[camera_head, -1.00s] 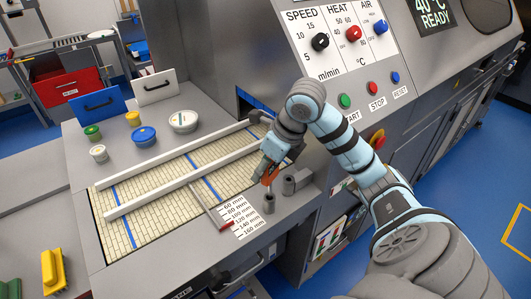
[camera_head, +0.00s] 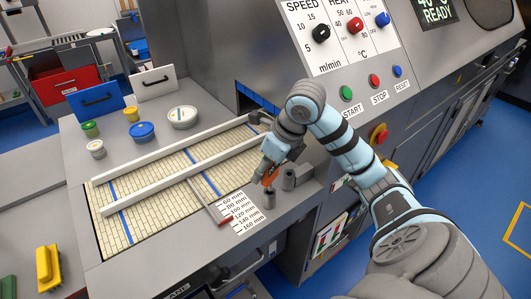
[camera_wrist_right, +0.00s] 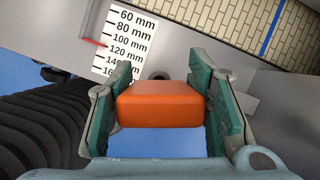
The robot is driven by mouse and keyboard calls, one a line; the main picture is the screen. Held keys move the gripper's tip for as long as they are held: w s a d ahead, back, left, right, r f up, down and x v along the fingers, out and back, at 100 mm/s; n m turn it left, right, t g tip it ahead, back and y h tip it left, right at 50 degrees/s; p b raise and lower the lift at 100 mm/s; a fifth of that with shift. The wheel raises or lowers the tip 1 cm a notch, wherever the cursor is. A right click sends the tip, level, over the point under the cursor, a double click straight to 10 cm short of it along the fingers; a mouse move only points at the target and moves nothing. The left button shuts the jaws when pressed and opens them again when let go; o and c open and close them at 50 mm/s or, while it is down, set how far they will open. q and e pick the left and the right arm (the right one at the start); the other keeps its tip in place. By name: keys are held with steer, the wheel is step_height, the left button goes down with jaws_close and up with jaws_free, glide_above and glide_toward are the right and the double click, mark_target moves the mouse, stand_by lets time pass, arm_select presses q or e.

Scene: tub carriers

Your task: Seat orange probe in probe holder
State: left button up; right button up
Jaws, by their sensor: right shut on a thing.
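The orange probe (camera_head: 270,177) is in my right gripper (camera_head: 272,168), above the front right corner of the machine's table. In the right wrist view its orange block handle (camera_wrist_right: 158,103) sits between both finger pads of the right gripper (camera_wrist_right: 162,98). A short dark upright cylinder (camera_head: 269,201), which looks like the probe holder, stands just below the probe. The probe's lower end is at or just above the cylinder's top; I cannot tell whether it is inside. The handle hides this in the wrist view. My left gripper is not in view.
Grey cylindrical parts (camera_head: 288,179) stand close right of the probe. A millimetre scale label (camera_head: 239,213) lies left of it. White guide rails (camera_head: 185,167) cross the mesh belt. The control panel (camera_head: 345,40) rises behind my arm.

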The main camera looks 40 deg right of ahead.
steer(key=shift+f+b, duration=1.1)
steer(key=shift+f, duration=0.25)
steer(key=o, duration=1.4)
steer(key=shift+r, duration=0.15)
